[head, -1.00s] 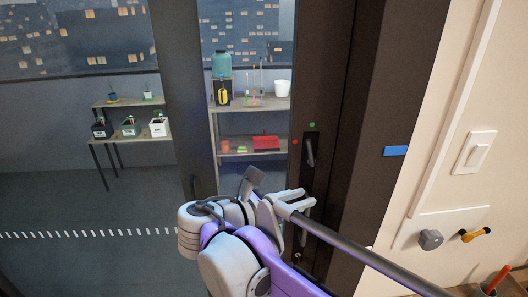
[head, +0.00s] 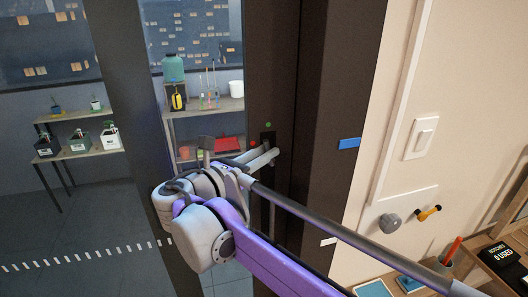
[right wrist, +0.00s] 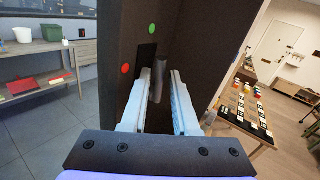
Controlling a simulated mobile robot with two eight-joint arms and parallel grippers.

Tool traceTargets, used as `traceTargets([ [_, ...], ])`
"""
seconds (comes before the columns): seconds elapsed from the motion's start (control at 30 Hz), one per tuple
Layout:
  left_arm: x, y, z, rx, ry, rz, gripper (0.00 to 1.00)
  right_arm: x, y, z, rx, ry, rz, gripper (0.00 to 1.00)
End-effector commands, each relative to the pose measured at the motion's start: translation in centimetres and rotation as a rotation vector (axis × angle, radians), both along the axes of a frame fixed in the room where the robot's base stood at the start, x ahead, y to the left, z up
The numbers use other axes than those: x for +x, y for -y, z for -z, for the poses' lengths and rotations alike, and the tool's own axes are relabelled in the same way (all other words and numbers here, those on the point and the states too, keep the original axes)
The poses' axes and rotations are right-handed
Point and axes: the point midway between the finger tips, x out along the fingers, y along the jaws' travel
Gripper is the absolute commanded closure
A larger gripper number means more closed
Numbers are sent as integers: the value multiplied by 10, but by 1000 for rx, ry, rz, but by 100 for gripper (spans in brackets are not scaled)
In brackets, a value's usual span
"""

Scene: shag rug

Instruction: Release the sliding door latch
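The sliding door's latch plate (head: 267,136) is a small dark plate on the dark door frame, beside a green dot and a red dot. The right wrist view shows the plate (right wrist: 147,54) and a dark latch lever (right wrist: 160,82) standing out from it, partly hidden by a finger. My right gripper (head: 270,156) is at the latch, with its fingers pointing at the frame. In the right wrist view its two pale fingers (right wrist: 164,80) are apart, with the lever seen in the gap between them. Contact cannot be told. My left gripper is in neither view.
A wooden table (head: 480,270) with items is at lower right.

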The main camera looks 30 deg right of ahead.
Motion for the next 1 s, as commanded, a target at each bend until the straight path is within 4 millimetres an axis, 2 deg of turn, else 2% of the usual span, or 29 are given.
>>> traceTargets([
  [0.3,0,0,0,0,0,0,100,1,3,0,0,0,-1,72],
  [0.47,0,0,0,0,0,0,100,1,3,0,0,1,-1,98],
  [0.5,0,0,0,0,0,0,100,1,3,0,0,1,-1,100],
  [0.77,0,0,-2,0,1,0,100,1,3,-1,6,2,-1,100],
  [1.0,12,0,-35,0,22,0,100,-1,11,-9,180,46,3,100],
])
